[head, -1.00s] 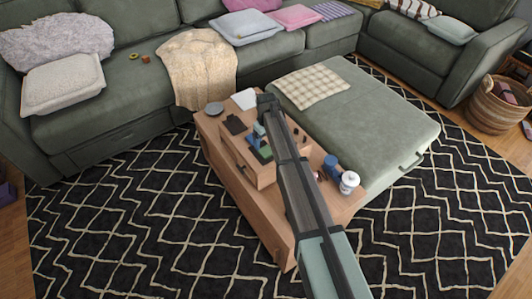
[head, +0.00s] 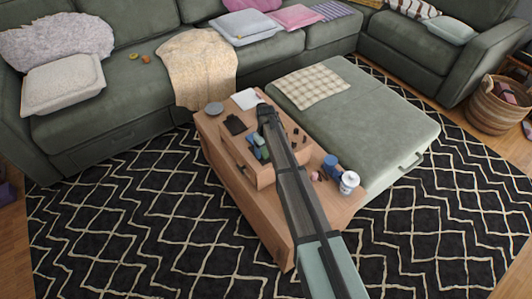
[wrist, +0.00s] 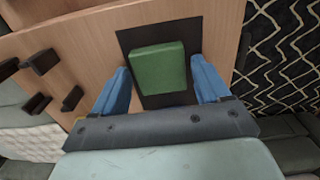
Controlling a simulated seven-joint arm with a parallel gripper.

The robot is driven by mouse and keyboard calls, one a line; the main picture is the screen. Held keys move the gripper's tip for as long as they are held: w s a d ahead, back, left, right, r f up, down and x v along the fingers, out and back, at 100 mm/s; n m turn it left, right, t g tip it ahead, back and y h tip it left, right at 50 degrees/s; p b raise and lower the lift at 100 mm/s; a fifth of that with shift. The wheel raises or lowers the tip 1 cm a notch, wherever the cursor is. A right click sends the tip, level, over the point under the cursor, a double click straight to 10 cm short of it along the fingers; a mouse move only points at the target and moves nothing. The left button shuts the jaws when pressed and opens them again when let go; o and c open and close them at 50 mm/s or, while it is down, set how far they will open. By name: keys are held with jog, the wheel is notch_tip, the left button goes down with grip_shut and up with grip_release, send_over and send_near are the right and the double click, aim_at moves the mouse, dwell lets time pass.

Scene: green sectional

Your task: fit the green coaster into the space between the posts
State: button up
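The green coaster (wrist: 158,68) is a thick square block lying on a dark square pad (wrist: 126,42) in the wrist view. My gripper (wrist: 159,80) is open, with one blue finger on each side of the coaster and small gaps showing. I cannot tell whether the fingertips are down at its height. Several dark posts (wrist: 42,62) stand on the wooden surface to the left in the wrist view, with bare wood between them. In the head view my gripper (head: 261,142) is over the raised wooden box, and my arm hides part of it.
The wooden table (head: 275,240) carries the raised box (head: 232,150). A blue jar (head: 330,162) and a white jar (head: 349,182) stand near its right end. A grey disc (head: 214,108), a dark item (head: 235,125) and a white item (head: 246,98) lie at the far end.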

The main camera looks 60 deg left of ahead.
aim_at(266, 151)
jog(key=c, duration=0.8)
jog(key=shift+c, duration=0.2)
notch_tip(266, 151, up, 9)
jog(key=w+d, duration=0.1)
jog(key=w, duration=1.4)
jog(key=shift+f, duration=0.15)
